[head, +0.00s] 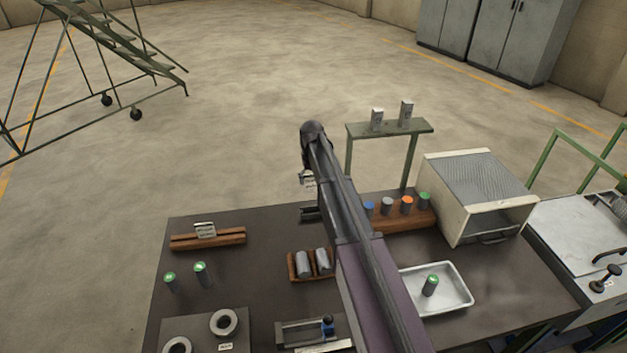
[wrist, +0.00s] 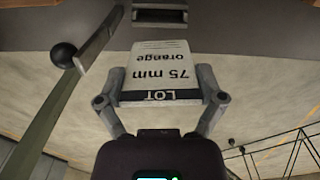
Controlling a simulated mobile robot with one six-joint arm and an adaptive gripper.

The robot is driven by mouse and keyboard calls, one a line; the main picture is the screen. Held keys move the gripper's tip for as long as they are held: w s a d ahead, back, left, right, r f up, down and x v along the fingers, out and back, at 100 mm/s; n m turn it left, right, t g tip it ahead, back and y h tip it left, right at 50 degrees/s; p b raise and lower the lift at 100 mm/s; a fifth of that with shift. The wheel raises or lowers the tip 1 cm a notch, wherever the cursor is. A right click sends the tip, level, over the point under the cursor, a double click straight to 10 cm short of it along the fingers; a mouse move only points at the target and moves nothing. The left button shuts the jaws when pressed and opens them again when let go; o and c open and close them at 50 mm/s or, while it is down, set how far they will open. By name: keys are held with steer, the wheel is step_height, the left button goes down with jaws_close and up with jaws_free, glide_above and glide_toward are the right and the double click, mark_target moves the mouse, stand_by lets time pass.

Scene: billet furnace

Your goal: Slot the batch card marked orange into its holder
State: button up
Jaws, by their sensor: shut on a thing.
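My gripper (wrist: 160,88) is shut on a white batch card (wrist: 158,65) in the wrist view. The card reads "LOT", "75 mm" and "orange", upside down in this picture, with a dark band at the LOT end. In the head view my arm crosses the bench, and a small pale part of the gripper end (head: 307,179) shows beyond it. A long wooden slotted block (head: 225,240) lies at the bench's left, with another card (head: 205,229) standing in it. I cannot tell from here which holder is for orange.
The dark bench (head: 265,225) holds a wooden rack (head: 415,218) with several coloured-top billets, a block with two grey cylinders (head: 313,263), a metal tray (head: 455,300) and a cream box (head: 470,205). A green stand (head: 388,130) rises behind. A dark slot (wrist: 160,15) shows beyond the card.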

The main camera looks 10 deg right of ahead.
steer(key=shift+f, duration=0.1)
stand_by(0.3)
steer(key=shift+f+b, duration=3.1)
steer(key=shift+b, duration=0.15)
steer(key=shift+s+f+b, duration=0.1)
steer(key=shift+f+b, duration=2.1)
stand_by(0.3)
steer(key=o, duration=0.5)
steer(key=shift+o, duration=0.2)
stand_by(0.3)
steer(key=shift+m, duration=0.5)
steer(key=s, duration=3)
steer(key=shift+s+d, duration=0.1)
steer(key=shift+d, duration=0.25)
